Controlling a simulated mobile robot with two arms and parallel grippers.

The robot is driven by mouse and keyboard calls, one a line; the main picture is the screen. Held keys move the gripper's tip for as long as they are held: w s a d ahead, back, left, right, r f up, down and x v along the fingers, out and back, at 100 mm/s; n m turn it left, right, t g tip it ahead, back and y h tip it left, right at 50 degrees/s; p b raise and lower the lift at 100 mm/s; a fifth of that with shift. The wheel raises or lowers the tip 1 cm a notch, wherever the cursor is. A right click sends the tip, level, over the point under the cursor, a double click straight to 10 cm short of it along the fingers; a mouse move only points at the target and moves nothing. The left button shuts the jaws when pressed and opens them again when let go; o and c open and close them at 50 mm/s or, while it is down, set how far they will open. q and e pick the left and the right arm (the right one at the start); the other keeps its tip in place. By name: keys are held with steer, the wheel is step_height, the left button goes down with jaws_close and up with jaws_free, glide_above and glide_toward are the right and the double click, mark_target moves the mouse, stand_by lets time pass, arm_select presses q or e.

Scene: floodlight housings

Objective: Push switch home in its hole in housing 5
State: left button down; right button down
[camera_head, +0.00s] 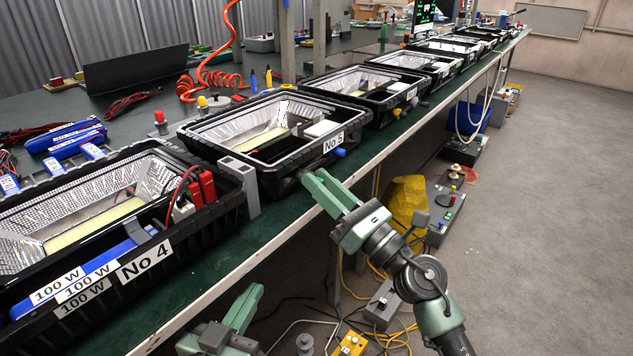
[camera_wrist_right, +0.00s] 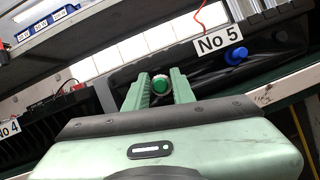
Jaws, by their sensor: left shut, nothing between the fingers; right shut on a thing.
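Housing 5 (camera_head: 255,125) is a black open floodlight box with a silver reflector, labelled No 5, on the green bench. The label also shows in the right wrist view (camera_wrist_right: 221,43). My right gripper (camera_head: 312,180) is at its front wall, left of a blue knob (camera_head: 339,152). In the right wrist view its fingers (camera_wrist_right: 160,90) are shut on the switch (camera_wrist_right: 160,84), a round part with a green face and pale ring. The fingers hide the switch in the head view. I cannot tell how deep it sits in the hole. My left gripper (camera_head: 248,305) is shut and empty, low before the bench.
Housing 4 (camera_head: 200,222), with red and blue parts inside, stands left of housing 5, with a grey bracket (camera_head: 240,180) between them. More housings (camera_head: 372,90) line the bench beyond. The bench's front edge (camera_head: 270,258) runs close beneath my right gripper.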

arm_select(q)
steer(key=shift+r, duration=0.3)
arm_select(e)
steer(key=shift+w+a, duration=0.25)
steer(key=shift+a, duration=0.1)
steer(key=c, duration=1.1)
jaws_free()
